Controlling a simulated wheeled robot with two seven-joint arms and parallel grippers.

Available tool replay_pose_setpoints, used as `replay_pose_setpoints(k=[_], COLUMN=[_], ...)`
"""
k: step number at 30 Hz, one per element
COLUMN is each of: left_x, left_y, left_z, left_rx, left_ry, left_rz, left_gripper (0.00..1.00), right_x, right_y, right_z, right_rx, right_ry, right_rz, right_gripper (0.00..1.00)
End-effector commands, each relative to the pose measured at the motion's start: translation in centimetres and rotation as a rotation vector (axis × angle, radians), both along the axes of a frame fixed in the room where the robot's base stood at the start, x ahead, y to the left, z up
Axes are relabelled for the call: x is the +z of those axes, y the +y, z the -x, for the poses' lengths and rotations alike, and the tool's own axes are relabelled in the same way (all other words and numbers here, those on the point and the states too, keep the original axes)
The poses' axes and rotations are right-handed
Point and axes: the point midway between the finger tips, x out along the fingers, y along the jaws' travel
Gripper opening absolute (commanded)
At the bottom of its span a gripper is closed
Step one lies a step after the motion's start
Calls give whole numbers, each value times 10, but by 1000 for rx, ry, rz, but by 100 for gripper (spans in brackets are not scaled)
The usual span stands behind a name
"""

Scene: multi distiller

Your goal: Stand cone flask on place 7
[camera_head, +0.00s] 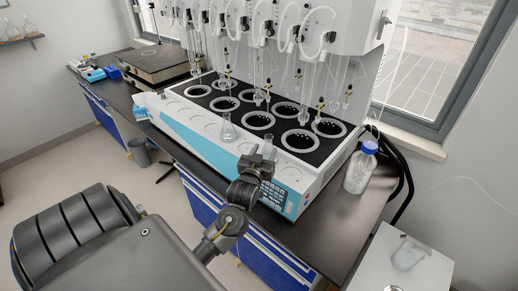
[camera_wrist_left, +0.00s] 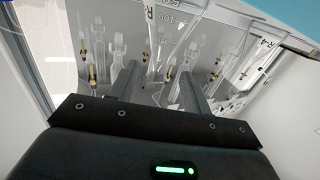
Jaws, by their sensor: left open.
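A clear glass cone flask (camera_head: 228,130) stands upright on the white front ledge of the distiller (camera_head: 205,128), left of my left gripper. My left gripper (camera_head: 268,150) is above the right part of that ledge, near the control panel, to the right of the flask and apart from it. In the left wrist view its two dark fingers (camera_wrist_left: 158,82) are spread with a gap between them. Place numbers are too small to read. My right gripper is not in view.
Black round heating wells (camera_head: 297,141) lie behind the ledge, with glass tubes hanging above. A blue-capped bottle (camera_head: 358,172) stands right of the distiller. A glass vessel (camera_head: 408,254) is on a white surface at lower right. A hot plate (camera_head: 155,62) stands at the back left.

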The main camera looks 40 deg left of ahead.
Motion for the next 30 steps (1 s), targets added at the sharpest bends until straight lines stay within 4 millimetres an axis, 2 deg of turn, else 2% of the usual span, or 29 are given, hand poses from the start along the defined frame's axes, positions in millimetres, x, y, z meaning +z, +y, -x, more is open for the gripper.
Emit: replay_pose_setpoints(k=[3, 10, 15, 30], left_x=[-3, -1, 1, 1], left_y=[-11, -23, -26, -26], left_z=[24, 53, 60, 60], left_rx=[0, 0, 1, 1], left_ry=[-1, 0, -1, -1], left_rz=[3, 1, 0, 0], left_gripper=[48, 48, 48, 48], right_x=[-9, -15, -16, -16], right_y=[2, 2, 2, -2], right_z=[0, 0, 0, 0], right_rx=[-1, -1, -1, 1], right_ry=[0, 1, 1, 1], right_rz=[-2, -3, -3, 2], right_gripper=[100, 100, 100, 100])
